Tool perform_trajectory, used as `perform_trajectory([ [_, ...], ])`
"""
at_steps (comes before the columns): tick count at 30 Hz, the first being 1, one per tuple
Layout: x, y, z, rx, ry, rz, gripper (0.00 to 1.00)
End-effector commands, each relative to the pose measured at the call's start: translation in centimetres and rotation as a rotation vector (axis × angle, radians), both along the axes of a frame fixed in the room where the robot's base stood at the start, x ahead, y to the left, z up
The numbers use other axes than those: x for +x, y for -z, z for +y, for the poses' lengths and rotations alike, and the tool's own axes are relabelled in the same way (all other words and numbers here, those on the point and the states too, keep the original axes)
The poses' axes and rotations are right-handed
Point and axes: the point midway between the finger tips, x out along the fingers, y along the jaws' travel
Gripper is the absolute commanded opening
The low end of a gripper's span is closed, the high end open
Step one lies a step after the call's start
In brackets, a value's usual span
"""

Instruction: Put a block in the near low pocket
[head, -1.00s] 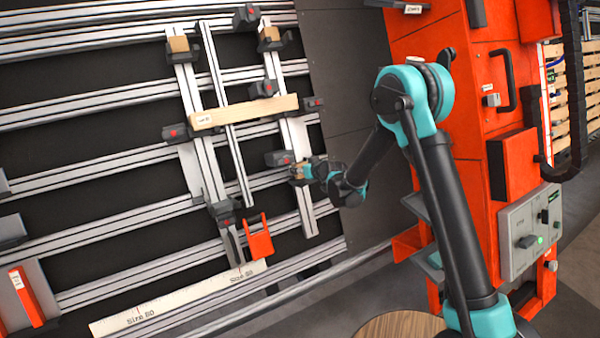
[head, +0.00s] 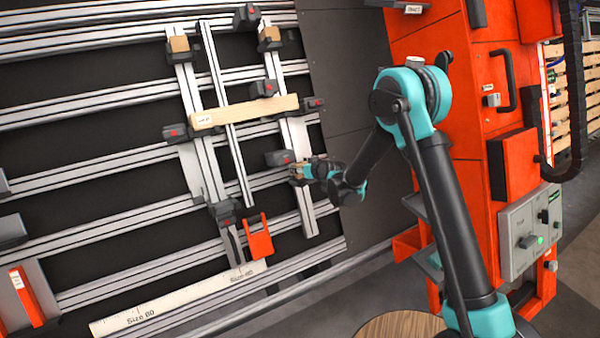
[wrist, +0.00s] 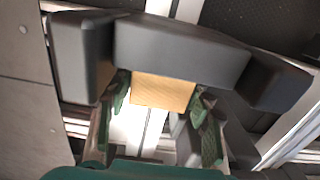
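My gripper (head: 300,171) is at the lower part of the right upright rail, with its fingers on both sides of a small wooden block (head: 297,174). In the wrist view my gripper's green pads (wrist: 163,100) meet the left and right edges of the block (wrist: 163,92). A dark grey U-shaped pocket (wrist: 182,48) surrounds the block's far side. The block's far edge is at the pocket's inner wall; whether it is fully seated cannot be told. In the head view the pocket is mostly hidden by my gripper.
A long timber (head: 250,111) lies across the uprights above my gripper. Dark clamps (head: 278,158) with red marks sit close by. Two blocks (head: 179,44) (head: 271,34) sit in upper holders. An orange bracket (head: 260,240) is below left. An orange cabinet (head: 470,110) stands right.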

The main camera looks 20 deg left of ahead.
Motion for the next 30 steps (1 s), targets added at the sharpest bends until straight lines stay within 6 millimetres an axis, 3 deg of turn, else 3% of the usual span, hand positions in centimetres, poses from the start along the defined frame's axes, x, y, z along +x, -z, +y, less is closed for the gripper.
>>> perform_trajectory([
  [5, 0.0, 0.0, 0.0, 0.001, 0.001, 0.000, 0.73],
  [17, -0.3, -0.4, -0.5, 0.002, 0.001, -0.001, 0.73],
  [30, -4.9, -4.1, -5.9, 0.002, 0.002, 0.000, 0.73],
])
